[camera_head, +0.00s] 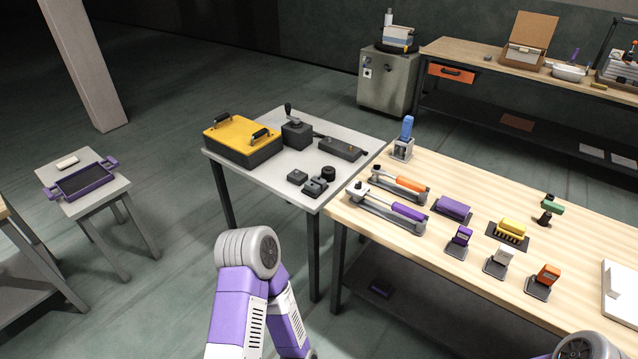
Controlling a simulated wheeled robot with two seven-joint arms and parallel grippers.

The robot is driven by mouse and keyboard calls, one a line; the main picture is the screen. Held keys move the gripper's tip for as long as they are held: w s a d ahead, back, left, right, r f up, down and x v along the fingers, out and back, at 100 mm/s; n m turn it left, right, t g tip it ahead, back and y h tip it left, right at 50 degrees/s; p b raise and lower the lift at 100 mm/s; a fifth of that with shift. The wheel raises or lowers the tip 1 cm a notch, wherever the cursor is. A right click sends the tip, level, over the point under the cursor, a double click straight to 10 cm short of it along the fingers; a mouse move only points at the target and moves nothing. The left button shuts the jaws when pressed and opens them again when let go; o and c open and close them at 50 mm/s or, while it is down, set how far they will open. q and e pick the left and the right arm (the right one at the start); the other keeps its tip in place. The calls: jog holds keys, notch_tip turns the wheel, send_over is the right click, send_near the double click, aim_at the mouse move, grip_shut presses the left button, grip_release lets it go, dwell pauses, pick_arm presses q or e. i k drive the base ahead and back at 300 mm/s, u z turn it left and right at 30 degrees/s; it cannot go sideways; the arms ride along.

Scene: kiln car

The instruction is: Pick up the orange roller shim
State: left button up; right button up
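A small orange block (547,275) sits on a dark grey holder at the right end of a short row on the wooden table (450,290); I take it for the orange roller shim. Parts of my arms show at the bottom centre and the bottom right corner. Neither gripper shows, and no gripper is seen touching the orange block.
Behind the row are a yellow block (512,228) and a purple block on a dark pad (453,208). Two long-handled tools, orange (411,186) and purple (409,211), lie at left. A white object (618,288) is at the right edge. A grey table (335,190) adjoins.

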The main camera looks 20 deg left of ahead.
aim_at(548, 274)
jog(key=k, duration=0.4)
jog(key=z, duration=1.15)
jog(key=i, duration=0.75)
jog(key=u, duration=0.3)
